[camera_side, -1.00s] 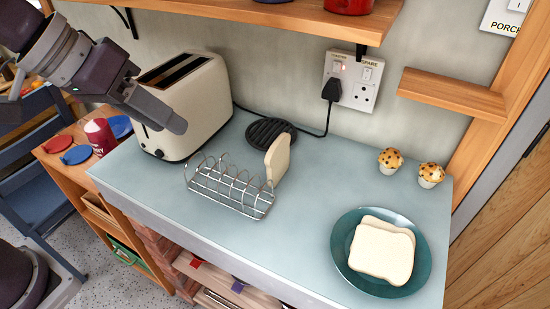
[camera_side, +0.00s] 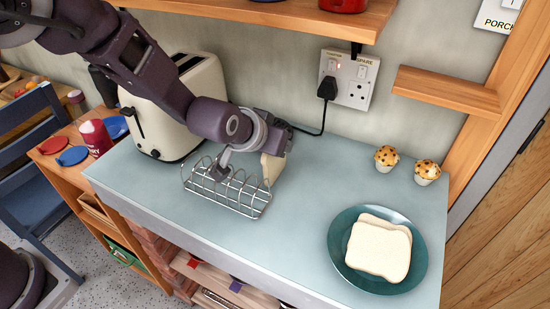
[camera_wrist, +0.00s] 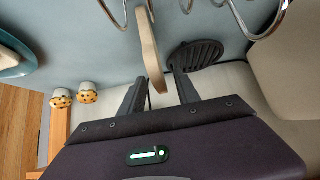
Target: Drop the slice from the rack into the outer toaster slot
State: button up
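The bread slice (camera_side: 272,169) stands upright at the right end of the wire rack (camera_side: 222,194). In the wrist view the slice (camera_wrist: 150,48) is seen edge-on, with its near end between the fingertips of my gripper (camera_wrist: 160,84). The fingers are apart, with a gap on both sides of the slice; I cannot tell how far they reach down over it. The cream toaster (camera_side: 185,138) stands on the counter to the left, behind the rack.
A teal plate (camera_side: 342,262) with bread slices lies at the right front. Two muffins (camera_side: 387,157) stand near the wall. A black trivet (camera_wrist: 195,54) lies behind the rack. A socket with a black plug (camera_side: 327,88) and a wooden shelf (camera_side: 270,14) are on the wall.

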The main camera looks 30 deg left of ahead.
grip_shut()
jog(key=shift+r, duration=0.1)
notch_tip(320, 180, up, 8)
jog(key=shift+d+r, duration=0.15)
jog(key=shift+r, duration=0.8)
jog(key=s+a+r, duration=0.3)
jog(key=a, duration=0.4)
jog(key=s+a+r, duration=0.3)
jog(key=a+r, duration=0.1)
jog(key=a, duration=0.4)
jog(key=s+a+r, duration=0.3)
jog(key=a, duration=0.4)
jog(key=shift+s+a+r, duration=0.25)
jog(key=shift+r, duration=0.1)
